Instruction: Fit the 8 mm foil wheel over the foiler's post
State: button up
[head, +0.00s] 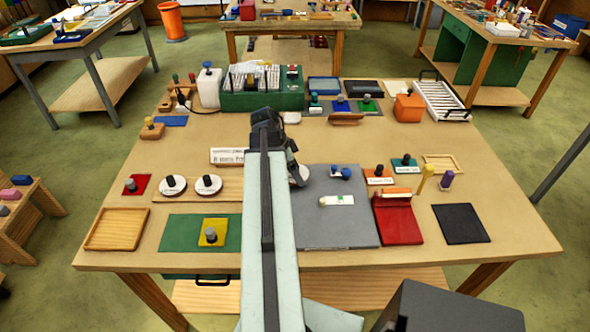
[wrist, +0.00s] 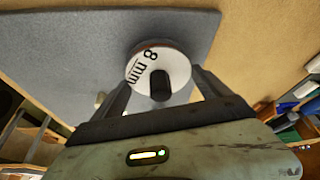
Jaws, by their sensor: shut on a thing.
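The 8 mm foil wheel (wrist: 150,68) is a white disc with a black knob and "8 mm" lettering, seen large in the wrist view. My gripper (wrist: 160,80) is shut on it, with one dark finger on each side. In the head view the wheel (head: 300,176) shows partly, just right of my arm, over or at the left part of the grey mat (head: 330,235). I cannot tell whether it touches the mat. I cannot make out the foiler's post in either view; my arm and the wheel hide part of the area.
Two similar white wheels, left (head: 173,188) and right (head: 208,186), sit on a wooden board left of my arm. A blue item (head: 341,173) and a white-and-green piece (head: 338,201) lie on the mat. A red stand (head: 398,222) is to its right.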

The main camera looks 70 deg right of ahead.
jog(key=shift+f+b, duration=0.8)
jog(key=shift+f, duration=0.1)
jog(key=o, duration=1.1)
jog(key=shift+r, duration=0.15)
jog(key=p+v, duration=0.7)
jog(key=shift+a+r+p, duration=0.1)
jog(key=shift+r+p, duration=0.2)
jog(key=shift+r, duration=0.1)
jog(key=shift+w+f, duration=0.1)
jog(key=shift+f, duration=0.05)
